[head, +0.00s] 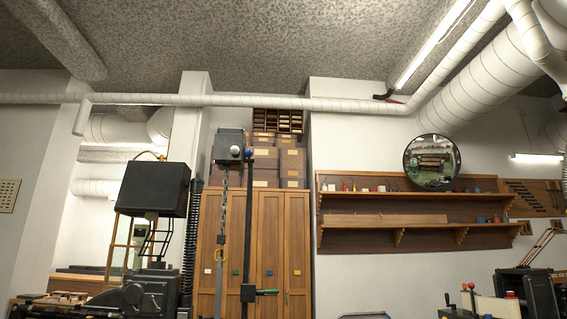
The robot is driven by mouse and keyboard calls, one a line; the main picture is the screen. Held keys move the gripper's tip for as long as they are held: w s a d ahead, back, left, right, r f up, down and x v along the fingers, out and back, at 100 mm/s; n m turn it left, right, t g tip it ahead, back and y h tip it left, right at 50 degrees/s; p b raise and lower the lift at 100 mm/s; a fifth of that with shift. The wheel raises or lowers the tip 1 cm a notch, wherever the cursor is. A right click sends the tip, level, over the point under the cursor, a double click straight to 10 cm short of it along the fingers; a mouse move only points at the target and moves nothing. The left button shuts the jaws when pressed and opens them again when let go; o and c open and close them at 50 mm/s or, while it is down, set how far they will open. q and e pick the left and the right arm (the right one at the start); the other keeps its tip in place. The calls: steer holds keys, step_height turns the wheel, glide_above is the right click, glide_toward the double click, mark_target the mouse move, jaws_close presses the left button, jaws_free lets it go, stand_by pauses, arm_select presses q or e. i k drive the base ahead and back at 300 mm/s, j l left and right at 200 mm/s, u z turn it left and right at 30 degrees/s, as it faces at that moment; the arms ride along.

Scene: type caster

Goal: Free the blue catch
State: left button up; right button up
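A small blue knob (249,152) sits at the top of a dark upright post, beside a grey box-shaped head (229,146). It may be the blue catch, but I cannot tell whether it is fastened. Neither of my grippers is in view.
A green-ended lever (268,292) sticks out low on the post. A dark machine (153,190) stands at left. Wooden wall shelves (410,220) and a round mirror (432,162) are at right.

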mark_target(249, 152)
steer(key=i+l+z, duration=0.25)
steer(key=i, duration=0.75)
steer(key=i+l+z, duration=0.2)
steer(key=i, duration=0.8)
steer(key=i+u, duration=0.4)
steer(key=i+l+u, duration=0.2)
steer(key=u, duration=0.2)
steer(key=i+l+u, duration=0.55)
steer(key=u, duration=0.2)
